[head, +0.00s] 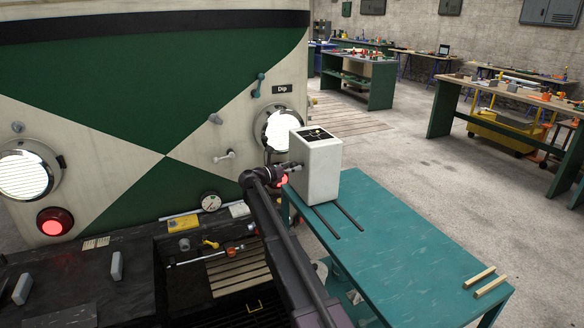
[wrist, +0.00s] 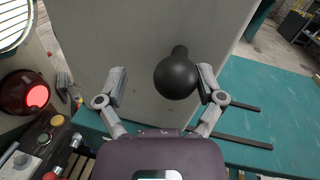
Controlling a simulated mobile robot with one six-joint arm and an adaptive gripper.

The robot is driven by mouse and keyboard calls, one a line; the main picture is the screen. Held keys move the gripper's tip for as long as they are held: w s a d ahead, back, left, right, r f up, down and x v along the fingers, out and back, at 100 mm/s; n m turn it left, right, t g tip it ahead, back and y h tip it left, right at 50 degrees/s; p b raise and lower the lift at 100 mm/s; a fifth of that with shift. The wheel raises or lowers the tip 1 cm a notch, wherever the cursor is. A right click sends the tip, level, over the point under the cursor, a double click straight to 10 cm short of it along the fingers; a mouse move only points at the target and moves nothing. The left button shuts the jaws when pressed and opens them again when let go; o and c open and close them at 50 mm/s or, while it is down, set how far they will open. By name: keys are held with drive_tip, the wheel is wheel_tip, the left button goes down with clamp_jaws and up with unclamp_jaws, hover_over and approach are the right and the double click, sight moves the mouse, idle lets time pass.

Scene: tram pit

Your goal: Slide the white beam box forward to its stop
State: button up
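The white beam box (head: 318,172) stands upright on the teal table (head: 400,245), close to the tram front, over two dark rails (head: 326,222) that run out from under it. Its pale face fills much of the wrist view (wrist: 135,45). A round black knob (wrist: 176,76) on a short stem sticks out from that face. My gripper (wrist: 162,80) is open, with one finger on each side of the knob. The knob is nearer the right finger; I cannot tell whether they touch. In the head view my gripper (head: 284,171) is at the box's left side. No stop can be made out.
The tram front (head: 100,150) with round headlamps (head: 280,128) and a red lamp (head: 55,222) rises at the left. Tools lie on a dark bench (head: 70,270) below it. Two wooden strips (head: 480,276) lie at the table's near right corner. Open floor lies right of the table.

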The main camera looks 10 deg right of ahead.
drive_tip(key=shift+s+d, duration=0.1)
drive_tip(key=shift+s, duration=0.15)
drive_tip(key=shift+s, duration=0.1)
drive_tip(key=s+d, duration=0.3)
drive_tip(key=s, duration=0.5)
drive_tip(key=s+d, duration=0.3)
drive_tip(key=s, duration=0.6)
drive_tip(key=v, duration=1.4)
drive_tip(key=s+d+f+m+g+y+p, duration=0.2)
drive_tip(key=s+d+f+m+g+y, duration=0.1)
drive_tip(key=s+d+m, duration=0.3)
drive_tip(key=d+f+m, duration=0.1)
drive_tip(key=d+m, duration=0.1)
drive_tip(key=m, duration=0.2)
drive_tip(key=shift+d+f+g, duration=0.2)
drive_tip(key=shift+f+g, duration=0.05)
drive_tip(key=shift+g, duration=0.15)
drive_tip(key=shift+y, duration=0.3)
